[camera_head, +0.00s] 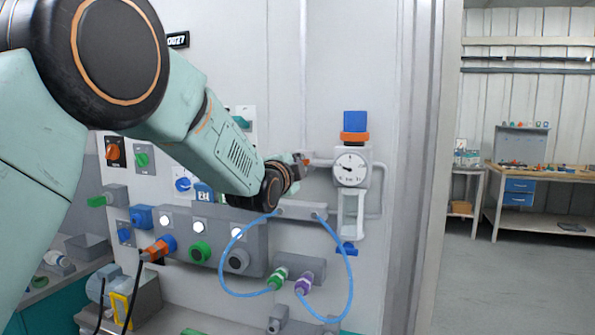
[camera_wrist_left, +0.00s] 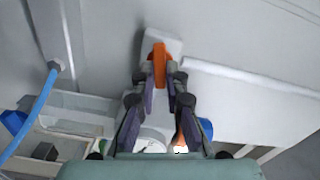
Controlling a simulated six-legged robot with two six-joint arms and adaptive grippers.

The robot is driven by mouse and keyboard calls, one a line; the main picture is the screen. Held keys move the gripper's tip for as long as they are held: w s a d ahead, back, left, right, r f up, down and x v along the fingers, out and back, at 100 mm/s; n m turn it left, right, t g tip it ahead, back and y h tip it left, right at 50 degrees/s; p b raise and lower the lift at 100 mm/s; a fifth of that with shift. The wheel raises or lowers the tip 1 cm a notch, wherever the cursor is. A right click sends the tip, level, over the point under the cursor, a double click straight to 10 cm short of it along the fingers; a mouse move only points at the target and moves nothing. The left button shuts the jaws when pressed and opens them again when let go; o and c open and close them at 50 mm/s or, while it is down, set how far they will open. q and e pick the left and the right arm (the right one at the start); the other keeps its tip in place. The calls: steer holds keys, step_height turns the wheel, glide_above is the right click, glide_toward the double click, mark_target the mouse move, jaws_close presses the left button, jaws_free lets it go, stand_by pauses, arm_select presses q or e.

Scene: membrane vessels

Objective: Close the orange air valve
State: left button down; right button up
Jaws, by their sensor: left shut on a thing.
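The orange air valve handle (camera_wrist_left: 158,60) sits on a pale grey block (camera_wrist_left: 165,42) on the wall in the left wrist view. My left gripper (camera_wrist_left: 161,80) has its two dark fingers on either side of the handle and is shut on it. In the head view my left gripper (camera_head: 300,166) is at the wall pipe, just left of the round pressure gauge (camera_head: 350,168). There the gripper mostly hides the handle. My right gripper is in neither view.
A blue hose (camera_head: 222,265) loops below the gripper to green (camera_head: 278,279) and purple (camera_head: 303,284) connectors. A grey panel with knobs (camera_head: 200,252) is to the left. A workbench (camera_head: 545,172) stands far right, with open floor before it.

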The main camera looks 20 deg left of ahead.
arm_select(q)
steer(key=shift+r+m+b, duration=0.15)
steer(key=shift+m+b, duration=0.35)
steer(key=shift+m, duration=1.1)
steer(key=c, duration=1.7)
jaws_free()
steer(key=o, duration=0.3)
steer(key=shift+w, duration=0.1)
steer(key=shift+f, duration=0.2)
steer(key=s, duration=1.2)
steer(key=shift+a, duration=0.2)
